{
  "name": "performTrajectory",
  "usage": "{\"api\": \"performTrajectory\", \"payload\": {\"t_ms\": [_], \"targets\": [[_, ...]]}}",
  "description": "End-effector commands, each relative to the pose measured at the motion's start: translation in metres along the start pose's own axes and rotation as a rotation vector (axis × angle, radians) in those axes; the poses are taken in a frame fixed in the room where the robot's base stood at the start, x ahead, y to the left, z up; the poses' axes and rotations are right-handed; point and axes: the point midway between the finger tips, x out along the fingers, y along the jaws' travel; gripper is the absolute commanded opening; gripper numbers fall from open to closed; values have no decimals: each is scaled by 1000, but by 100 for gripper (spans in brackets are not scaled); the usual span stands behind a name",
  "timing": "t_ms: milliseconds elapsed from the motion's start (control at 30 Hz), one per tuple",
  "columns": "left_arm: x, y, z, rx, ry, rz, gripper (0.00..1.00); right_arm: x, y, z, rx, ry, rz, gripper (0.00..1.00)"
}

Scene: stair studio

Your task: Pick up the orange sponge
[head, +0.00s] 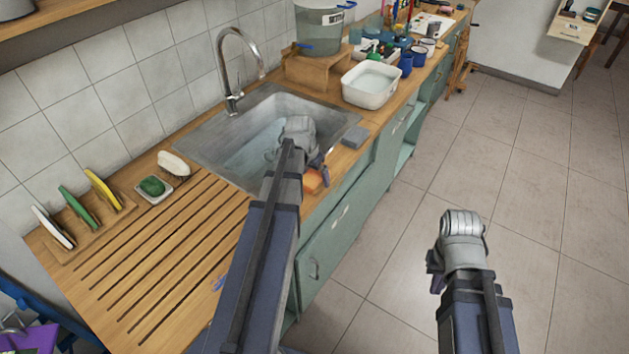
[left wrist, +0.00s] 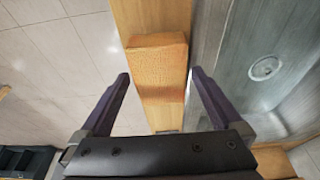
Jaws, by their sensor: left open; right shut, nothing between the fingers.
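The orange sponge (left wrist: 160,72) lies on the narrow wooden counter strip in front of the sink. In the left wrist view it sits between the two purple fingers of my left gripper (left wrist: 158,85), which is open, with a gap on each side. In the head view only part of the sponge (head: 315,181) shows beside my left gripper (head: 316,172), whose fingers are mostly hidden by the wrist. My right gripper (head: 437,275) is over the floor at the right, far from the sponge; it is shut and empty.
The metal sink (head: 215,145) with a tap (head: 235,75) is behind my left gripper. A grey block (head: 355,138) lies on the counter edge near a white basin (head: 371,85). Plates in a rack (head: 88,215) and a green scrubber (head: 152,186) stand left. The right floor is clear.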

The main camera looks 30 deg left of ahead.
Motion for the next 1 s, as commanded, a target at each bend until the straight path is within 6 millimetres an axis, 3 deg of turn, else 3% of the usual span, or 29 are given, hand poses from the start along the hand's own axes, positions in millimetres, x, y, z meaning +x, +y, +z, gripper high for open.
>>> {"api": "performTrajectory", "payload": {"t_ms": [667,1000], "targets": [[5,0,1,0,0,0,100,5,0,0,0,0,0,0],[5,0,1,0,0,0,62,5,0,0,0,0,0,0]]}}
